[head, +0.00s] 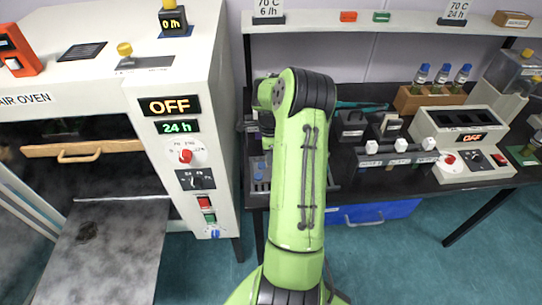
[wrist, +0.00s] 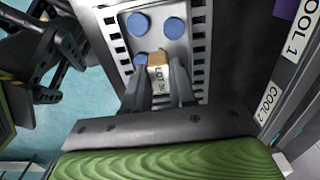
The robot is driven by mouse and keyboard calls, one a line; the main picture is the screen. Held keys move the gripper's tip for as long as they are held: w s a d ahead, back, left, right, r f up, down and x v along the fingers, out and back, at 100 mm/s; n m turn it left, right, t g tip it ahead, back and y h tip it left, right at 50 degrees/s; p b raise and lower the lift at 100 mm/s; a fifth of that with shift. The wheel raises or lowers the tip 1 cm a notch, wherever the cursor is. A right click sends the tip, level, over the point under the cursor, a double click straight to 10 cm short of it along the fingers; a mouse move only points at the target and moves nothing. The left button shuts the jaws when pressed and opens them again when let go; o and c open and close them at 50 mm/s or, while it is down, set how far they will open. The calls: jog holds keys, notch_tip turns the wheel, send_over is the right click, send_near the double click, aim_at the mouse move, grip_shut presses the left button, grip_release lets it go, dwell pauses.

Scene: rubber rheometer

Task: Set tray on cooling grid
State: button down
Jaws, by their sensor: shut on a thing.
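My gripper (wrist: 159,76) shows in the wrist view, with its two fingers shut on the tan, labelled handle (wrist: 158,60) of a grey tray (wrist: 157,43). The tray carries blue discs (wrist: 175,28), three of them visible. The slotted cooling grid (wrist: 198,60) shows around and beneath the tray, with its slots along both sides. The tray lies over the grid; I cannot tell whether it touches it or hangs just above.
In the wrist view, COOL 1 (wrist: 298,28) and COOL 2 (wrist: 268,103) labels lie right of the grid. In the head view, the air oven (head: 60,95) stands left with its door lowered. The dark bench (head: 400,185) holds a rack of blue-capped bottles (head: 425,98) and a switched-off instrument (head: 465,140).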

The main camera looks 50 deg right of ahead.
jog(key=shift+s, duration=0.1)
jog(key=shift+f, duration=0.1)
jog(key=c, duration=1.4)
grip_release()
jog(key=shift+f, duration=0.1)
jog(key=o, duration=0.5)
notch_tip(320, 180, up, 12)
jog(key=shift+r+p, duration=0.25)
jog(key=shift+p, duration=0.7)
